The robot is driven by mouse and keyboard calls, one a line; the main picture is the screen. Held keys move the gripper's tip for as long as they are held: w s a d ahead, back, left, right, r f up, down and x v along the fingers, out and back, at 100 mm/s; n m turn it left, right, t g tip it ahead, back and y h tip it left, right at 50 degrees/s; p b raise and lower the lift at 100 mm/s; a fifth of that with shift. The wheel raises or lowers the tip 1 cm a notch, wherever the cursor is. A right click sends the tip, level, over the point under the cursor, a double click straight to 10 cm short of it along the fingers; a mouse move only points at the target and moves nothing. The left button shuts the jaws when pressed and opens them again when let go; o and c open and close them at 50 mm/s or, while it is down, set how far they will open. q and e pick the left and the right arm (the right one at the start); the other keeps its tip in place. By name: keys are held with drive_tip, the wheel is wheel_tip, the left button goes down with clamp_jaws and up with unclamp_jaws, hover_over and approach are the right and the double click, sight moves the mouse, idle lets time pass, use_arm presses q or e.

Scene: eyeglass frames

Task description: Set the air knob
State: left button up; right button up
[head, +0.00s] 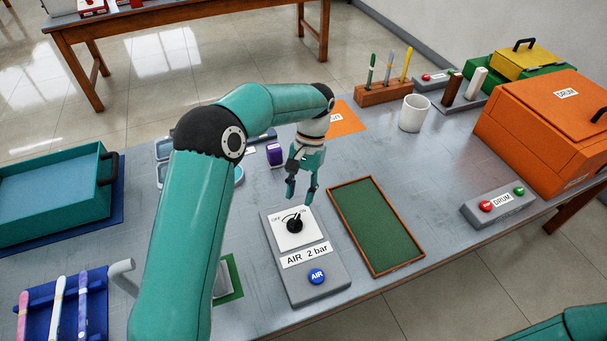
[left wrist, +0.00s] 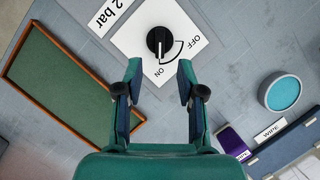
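The air knob (head: 294,225) is a round black knob on a white dial plate marked OFF and ON. The plate sits on a grey box (head: 329,288) labelled "AIR 2 bar" with a blue AIR button (head: 317,275). In the left wrist view the knob (left wrist: 160,41) shows a pale line that appears to point toward the ON side. My left gripper (head: 300,193) hangs above the dial's far edge, fingers downward. Its two fingertips (left wrist: 159,70) are apart with nothing between them, clear of the knob. My right gripper is out of view.
A green tray with a wooden rim (head: 410,265) lies right of the box. A grey DRUM button box (head: 498,204) and an orange drum (head: 545,130) stand further right. A purple block (head: 275,154) stands behind my left gripper.

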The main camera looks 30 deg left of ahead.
use_arm(q)
drive_tip(key=shift+v, duration=2.6)
